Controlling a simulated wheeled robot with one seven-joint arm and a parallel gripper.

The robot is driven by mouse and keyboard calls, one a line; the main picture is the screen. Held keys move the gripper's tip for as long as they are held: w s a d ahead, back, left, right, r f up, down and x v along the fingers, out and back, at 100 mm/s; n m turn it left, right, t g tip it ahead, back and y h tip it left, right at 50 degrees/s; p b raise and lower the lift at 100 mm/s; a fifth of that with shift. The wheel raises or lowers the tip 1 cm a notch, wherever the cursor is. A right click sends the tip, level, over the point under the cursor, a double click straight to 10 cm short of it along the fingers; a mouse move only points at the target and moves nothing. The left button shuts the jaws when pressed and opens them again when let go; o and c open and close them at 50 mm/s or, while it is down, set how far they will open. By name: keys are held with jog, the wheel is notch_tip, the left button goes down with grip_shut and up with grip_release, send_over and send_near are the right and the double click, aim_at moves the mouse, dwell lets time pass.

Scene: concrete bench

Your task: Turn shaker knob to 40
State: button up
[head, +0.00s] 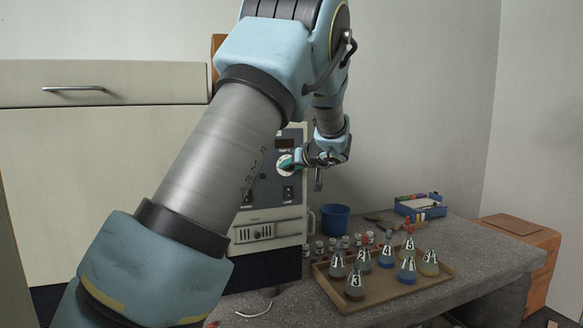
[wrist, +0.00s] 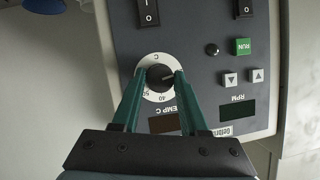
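The shaker's black knob (wrist: 160,78) sits on a round white dial marked with numbers, including 40, beside the label TEMP C. The wrist view shows the panel upside down. A pale line on the knob seems to point toward the right finger, away from the 40 at the dial's lower edge. My gripper (wrist: 160,72) has its green fingers on either side of the knob. A thin strip of dial shows between the left finger and the knob; the right fingertip is very close to it. In the head view my gripper (head: 289,163) is at the dial on the shaker's front (head: 270,215).
The panel also carries rocker switches (wrist: 148,12), a green RUN button (wrist: 243,46), arrow buttons and dark displays. Right of the shaker are a blue cup (head: 335,219), a tray (head: 335,291) of numbered flasks and a blue box (head: 420,206). Small vials stand near the shaker.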

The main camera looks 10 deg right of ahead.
grip_shut()
jog(key=shift+f+b, duration=0.15)
jog(key=shift+b, duration=0.25)
